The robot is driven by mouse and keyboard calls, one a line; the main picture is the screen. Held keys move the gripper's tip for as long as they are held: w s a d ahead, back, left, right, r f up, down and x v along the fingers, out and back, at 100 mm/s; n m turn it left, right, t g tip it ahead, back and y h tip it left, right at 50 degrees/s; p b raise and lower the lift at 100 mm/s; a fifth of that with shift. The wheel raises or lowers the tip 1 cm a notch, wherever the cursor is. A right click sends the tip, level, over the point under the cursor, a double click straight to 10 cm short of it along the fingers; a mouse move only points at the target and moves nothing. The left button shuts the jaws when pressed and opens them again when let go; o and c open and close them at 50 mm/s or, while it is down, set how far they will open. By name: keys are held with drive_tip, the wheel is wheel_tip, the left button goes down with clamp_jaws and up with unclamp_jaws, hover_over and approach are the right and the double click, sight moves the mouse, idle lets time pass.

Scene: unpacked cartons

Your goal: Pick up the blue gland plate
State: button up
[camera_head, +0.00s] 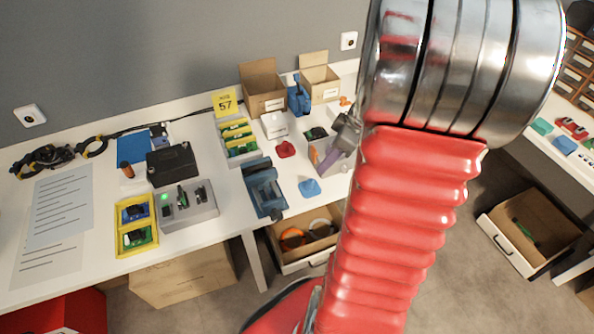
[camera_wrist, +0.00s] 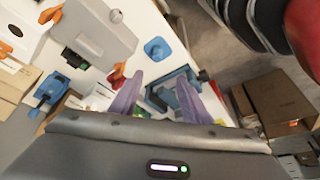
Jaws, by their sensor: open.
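The blue gland plate (camera_head: 309,188) is a small flat blue piece with a rounded tab. It lies on the white table near its front edge, right of the blue vise. It also shows in the wrist view (camera_wrist: 157,48), above centre, with a hole in its middle. My gripper (camera_wrist: 160,85) is open, its two purple fingers apart with nothing held between them. In the wrist view the plate lies beyond the fingertips, apart from them. In the head view my gripper (camera_head: 334,158) is partly hidden by my arm, above and to the right of the plate.
A blue vise (camera_head: 263,188) stands left of the plate, and a red piece (camera_head: 285,149) lies behind it. Open cartons (camera_head: 263,88) stand at the back wall. A grey box with green circuit boards (camera_head: 240,143) stands further left. Below the front edge is an open drawer (camera_head: 300,262).

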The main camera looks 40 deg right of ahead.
drive_tip(key=shift+s+d+f, duration=0.1)
drive_tip(key=shift+d+f, duration=0.1)
drive_tip(key=shift+d, duration=0.15)
hover_over(312, 182)
drive_tip(key=s, duration=0.2)
drive_tip(key=f, duration=0.7)
drive_tip(key=shift+w+d+f, duration=0.1)
drive_tip(key=shift+d+f, duration=0.15)
drive_tip(key=shift+d, duration=0.15)
drive_tip(key=shift+w+f, duration=0.1)
drive_tip(key=shift+f, duration=0.15)
drive_tip(key=shift+f, duration=0.1)
drive_tip(key=shift+x, duration=2.5)
drive_tip(key=shift+d, duration=0.2)
clamp_jaws()
